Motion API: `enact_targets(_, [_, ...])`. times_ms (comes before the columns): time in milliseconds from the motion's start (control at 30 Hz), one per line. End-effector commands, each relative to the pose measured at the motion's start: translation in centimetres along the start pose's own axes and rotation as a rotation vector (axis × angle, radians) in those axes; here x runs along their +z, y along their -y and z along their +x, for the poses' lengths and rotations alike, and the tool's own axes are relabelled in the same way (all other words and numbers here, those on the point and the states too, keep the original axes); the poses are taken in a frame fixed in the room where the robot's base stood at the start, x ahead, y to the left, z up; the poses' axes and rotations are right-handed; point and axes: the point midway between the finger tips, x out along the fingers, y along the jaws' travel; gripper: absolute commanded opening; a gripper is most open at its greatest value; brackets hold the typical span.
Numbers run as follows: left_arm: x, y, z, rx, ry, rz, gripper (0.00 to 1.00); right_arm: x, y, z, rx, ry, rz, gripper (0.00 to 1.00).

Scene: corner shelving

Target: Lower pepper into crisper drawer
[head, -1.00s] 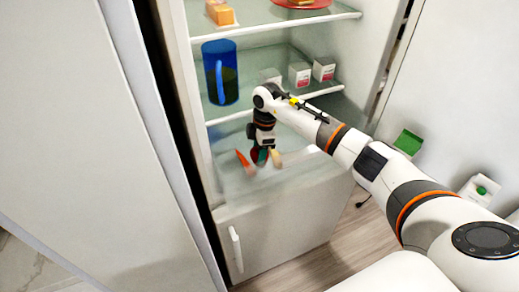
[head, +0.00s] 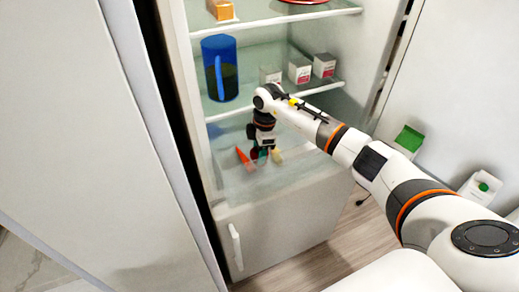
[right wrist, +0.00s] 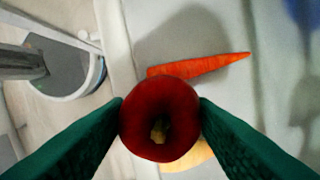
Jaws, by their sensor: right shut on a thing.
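My right gripper (head: 262,155) reaches down into the lower part of the open fridge. In the right wrist view its two green fingers (right wrist: 160,128) are shut on a round dark red pepper (right wrist: 160,105), gripped from either side. In the head view the pepper is mostly hidden by the gripper. An orange carrot (right wrist: 205,66) lies there, also seen in the head view (head: 244,158) left of the gripper. A pale yellow item (right wrist: 190,157) lies partly behind the pepper. My left gripper is not in view.
A blue pitcher (head: 220,70) stands on the shelf above left. Several small white cartons (head: 299,70) stand on that shelf at right. The shelf edge (head: 275,104) runs close by my right wrist. The fridge door (head: 90,130) fills the left side.

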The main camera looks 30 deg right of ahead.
Motion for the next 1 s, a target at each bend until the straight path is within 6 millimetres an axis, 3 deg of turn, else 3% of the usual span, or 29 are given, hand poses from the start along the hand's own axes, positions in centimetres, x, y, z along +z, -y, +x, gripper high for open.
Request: enact_targets(1000, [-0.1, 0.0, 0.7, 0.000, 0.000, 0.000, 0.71, -0.1, 0.0, 1.3, 0.000, 0.000, -0.001, 0.28])
